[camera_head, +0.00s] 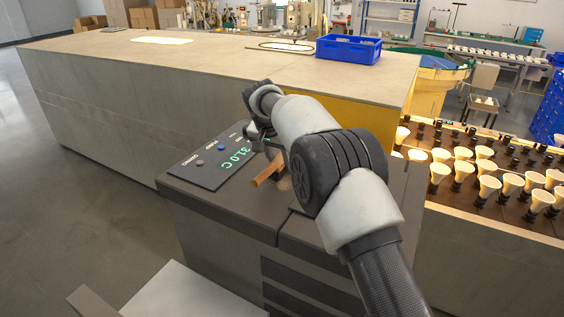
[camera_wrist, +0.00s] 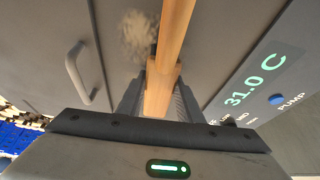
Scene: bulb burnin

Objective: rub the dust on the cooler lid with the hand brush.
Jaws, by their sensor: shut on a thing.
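The cooler lid (camera_head: 225,210) is a dark grey top, also filling much of the wrist view (camera_wrist: 215,35). A pale tan dust patch (camera_wrist: 138,32) lies on it in the wrist view, just left of the brush. The hand brush (camera_wrist: 174,35) shows as a long orange-brown wooden handle; its handle also shows in the head view (camera_head: 268,170). My gripper (camera_wrist: 158,95) is shut on the handle, above the lid. I cannot see the bristles or tell whether they touch the lid. My arm hides part of the lid in the head view.
A control panel (camera_head: 212,163) reading 31.0 C sits on the cooler top. A grey pull handle (camera_wrist: 76,72) stands across a seam. Behind is a long counter (camera_head: 110,50) with a blue crate (camera_head: 348,49). Racks of bulbs (camera_head: 488,187) stand to the right.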

